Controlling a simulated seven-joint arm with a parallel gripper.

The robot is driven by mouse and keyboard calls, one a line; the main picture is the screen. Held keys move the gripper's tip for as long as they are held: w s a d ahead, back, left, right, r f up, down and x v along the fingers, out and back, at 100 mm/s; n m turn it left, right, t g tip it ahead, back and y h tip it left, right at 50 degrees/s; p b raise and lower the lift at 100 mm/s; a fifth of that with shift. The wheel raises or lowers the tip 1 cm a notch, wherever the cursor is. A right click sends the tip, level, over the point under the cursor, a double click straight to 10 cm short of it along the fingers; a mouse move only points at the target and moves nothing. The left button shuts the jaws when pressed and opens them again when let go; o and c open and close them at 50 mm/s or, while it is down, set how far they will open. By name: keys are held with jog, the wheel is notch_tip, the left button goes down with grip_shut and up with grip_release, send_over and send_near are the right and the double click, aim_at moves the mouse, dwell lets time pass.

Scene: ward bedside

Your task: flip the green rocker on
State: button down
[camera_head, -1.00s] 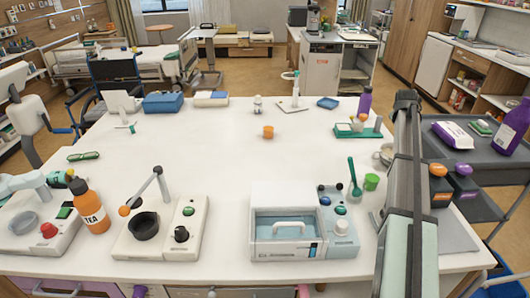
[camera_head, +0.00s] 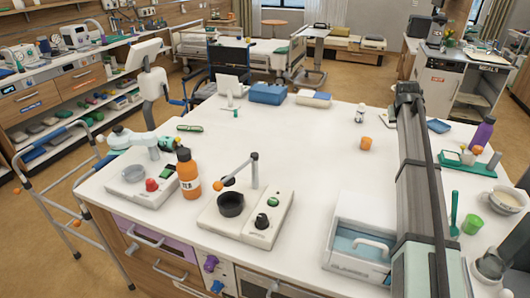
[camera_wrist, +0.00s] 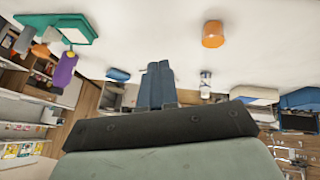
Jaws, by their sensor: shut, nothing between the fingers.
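A green rocker (camera_head: 273,202) sits on the white middle unit (camera_head: 232,218), beside a black knob (camera_head: 262,221). The unit also has a black bowl (camera_head: 231,204) and an arm with an orange ball. A second green switch (camera_head: 167,172) shows on the left unit, behind its red knob (camera_head: 151,185). I cannot tell either switch's position. In the head view, my arm stands at the right and the fingers are not visible.
An orange tea bottle (camera_head: 188,173) stands between the two units. A white lidded box (camera_head: 352,258) is to the right, partly behind my arm. An orange cup (camera_head: 366,143) stands farther back; it also shows in the wrist view (camera_wrist: 213,35). The table's middle is clear.

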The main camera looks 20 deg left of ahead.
jog(key=s+a+r+g+y, duration=0.1)
jog(key=s+a, duration=0.1)
jog(key=a, duration=0.9)
jog(key=s+a, duration=0.2)
jog(key=a, duration=1)
notch_tip(320, 180, up, 4)
jog(key=r+m+g, duration=0.1)
jog(key=m+g, duration=0.1)
jog(key=g, duration=0.1)
send_over(168, 171)
jog(key=s, duration=0.3)
jog(key=shift+w+a+f+y, duration=0.15)
jog(key=shift+w+f+y, duration=0.1)
jog(key=shift+y, duration=0.15)
jog(key=shift+f, duration=0.1)
jog(key=x, duration=1.4)
jog(key=shift+s, duration=0.1)
